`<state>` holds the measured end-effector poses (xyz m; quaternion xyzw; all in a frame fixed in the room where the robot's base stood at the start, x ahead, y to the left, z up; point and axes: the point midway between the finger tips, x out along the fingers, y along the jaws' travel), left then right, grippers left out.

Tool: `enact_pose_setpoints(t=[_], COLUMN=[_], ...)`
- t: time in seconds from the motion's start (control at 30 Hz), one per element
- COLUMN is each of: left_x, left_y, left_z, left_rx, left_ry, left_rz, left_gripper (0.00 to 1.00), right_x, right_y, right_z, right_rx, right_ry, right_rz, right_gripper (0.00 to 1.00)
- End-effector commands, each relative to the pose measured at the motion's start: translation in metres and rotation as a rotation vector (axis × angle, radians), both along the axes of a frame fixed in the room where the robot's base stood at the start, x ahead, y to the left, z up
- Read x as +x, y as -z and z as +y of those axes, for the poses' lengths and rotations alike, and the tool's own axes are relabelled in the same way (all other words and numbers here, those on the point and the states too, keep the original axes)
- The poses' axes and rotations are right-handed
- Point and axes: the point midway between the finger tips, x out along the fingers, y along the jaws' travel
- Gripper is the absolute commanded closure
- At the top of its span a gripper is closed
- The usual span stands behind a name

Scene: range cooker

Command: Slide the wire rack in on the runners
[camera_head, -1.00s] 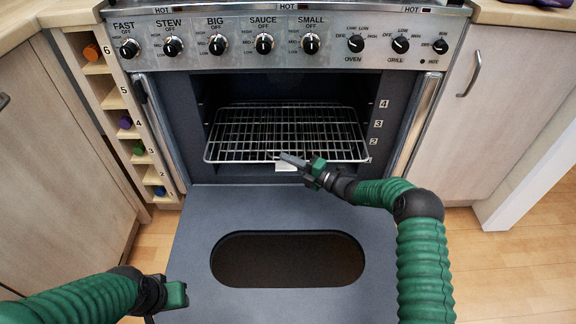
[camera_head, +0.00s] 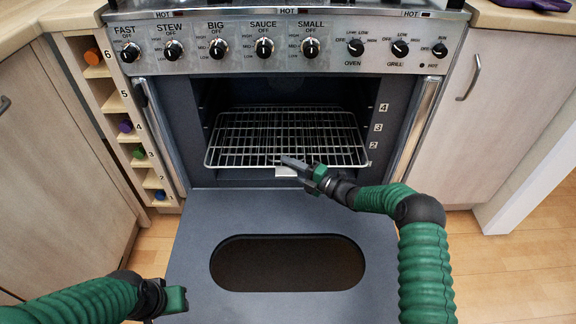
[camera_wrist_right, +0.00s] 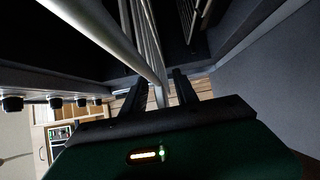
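The wire rack (camera_head: 250,150) is a silver grid lying roughly level inside the oven (camera_head: 375,100), low in the cavity near the marks 1 and 2. Its front bar faces me; whether its sides sit on the runners is too small to tell. My right gripper (camera_head: 290,161) is at the middle of the rack's front edge. In the right wrist view, its two dark fingers (camera_wrist_right: 160,90) stand apart with rack bars (camera_wrist_right: 140,50) passing between them; I see no clear grip. My left gripper (camera_head: 176,298) is at the lower left, away from the rack, its fingers unclear.
The oven door (camera_head: 200,250) is folded down in front, with a dark oval window. A pale tag (camera_head: 286,171) shows below the rack's front edge. Control knobs (camera_head: 264,47) line the panel above. Cupboards stand on both sides, with a narrow shelf (camera_head: 122,110) at left.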

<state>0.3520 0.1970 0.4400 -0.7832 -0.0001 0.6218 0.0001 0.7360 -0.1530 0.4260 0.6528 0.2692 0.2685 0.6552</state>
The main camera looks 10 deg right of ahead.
Motion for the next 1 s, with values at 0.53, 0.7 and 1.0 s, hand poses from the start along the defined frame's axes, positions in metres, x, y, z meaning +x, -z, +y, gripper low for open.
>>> enact_pose_setpoints(t=[0.53, 0.7, 1.0], left_x=[0.0, 0.0, 0.0], left_y=[-0.077, -0.082, -0.081], left_z=[0.0, 0.0, 0.0], left_rx=[0.0, 0.0, 0.0], left_ry=[0.0, 0.0, 0.0], left_rz=[0.0, 0.0, 0.0], left_gripper=[0.65, 0.65, 0.65], right_x=[-0.098, -0.114, -0.116], right_y=[-0.006, -0.002, 0.0], right_z=[-0.099, -0.114, -0.116], right_rx=[0.004, 0.001, 0.001], right_ry=[0.004, 0.001, 0.0], right_rz=[-0.001, -0.003, -0.003], right_gripper=[0.65, 0.65, 0.65])
